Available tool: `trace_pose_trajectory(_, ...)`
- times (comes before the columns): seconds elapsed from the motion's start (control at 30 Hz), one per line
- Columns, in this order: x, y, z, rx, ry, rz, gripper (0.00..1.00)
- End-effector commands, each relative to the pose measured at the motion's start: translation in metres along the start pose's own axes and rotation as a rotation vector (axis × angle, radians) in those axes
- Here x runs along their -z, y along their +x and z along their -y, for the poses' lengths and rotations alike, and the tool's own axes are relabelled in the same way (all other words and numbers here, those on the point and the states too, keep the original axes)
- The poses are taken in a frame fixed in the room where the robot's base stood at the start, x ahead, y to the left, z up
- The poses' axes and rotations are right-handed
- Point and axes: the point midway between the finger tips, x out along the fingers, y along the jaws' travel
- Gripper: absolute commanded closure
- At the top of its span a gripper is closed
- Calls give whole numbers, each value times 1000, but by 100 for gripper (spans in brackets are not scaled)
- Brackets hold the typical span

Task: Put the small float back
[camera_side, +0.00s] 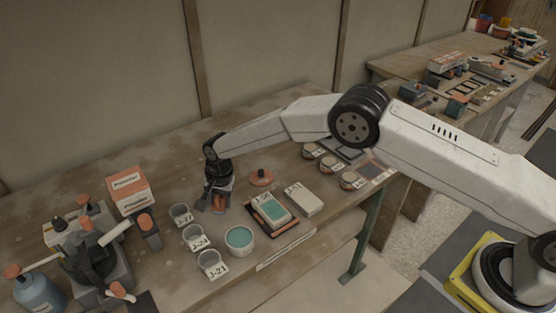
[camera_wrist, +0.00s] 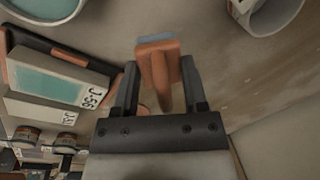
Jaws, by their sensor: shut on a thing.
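The small float, with a terracotta handle and a grey-blue edge, is between the fingers of my gripper in the wrist view (camera_wrist: 158,62). My gripper (camera_wrist: 158,88) is shut on its handle. In the side view my gripper (camera_side: 214,203) points down over the bench, behind the labelled cups, and the float (camera_side: 220,204) shows only partly between the fingers. I cannot tell whether the float touches the bench top.
Labelled cups (camera_side: 194,238) and a tub of teal paste (camera_side: 239,240) stand in front of my gripper. A framed teal block (camera_side: 272,212) and a pale block (camera_side: 303,198) lie to its right. A round terracotta piece with a dark knob (camera_side: 261,181) lies behind. A box (camera_side: 130,192) stands left.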

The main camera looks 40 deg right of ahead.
Motion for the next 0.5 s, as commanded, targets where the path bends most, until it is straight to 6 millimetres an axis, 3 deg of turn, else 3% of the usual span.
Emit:
trace_pose_trajectory(0.23,2,6,3,1,0,0,92)
trace_pose_trajectory(0.5,1,33,0,0,-1,0,92)
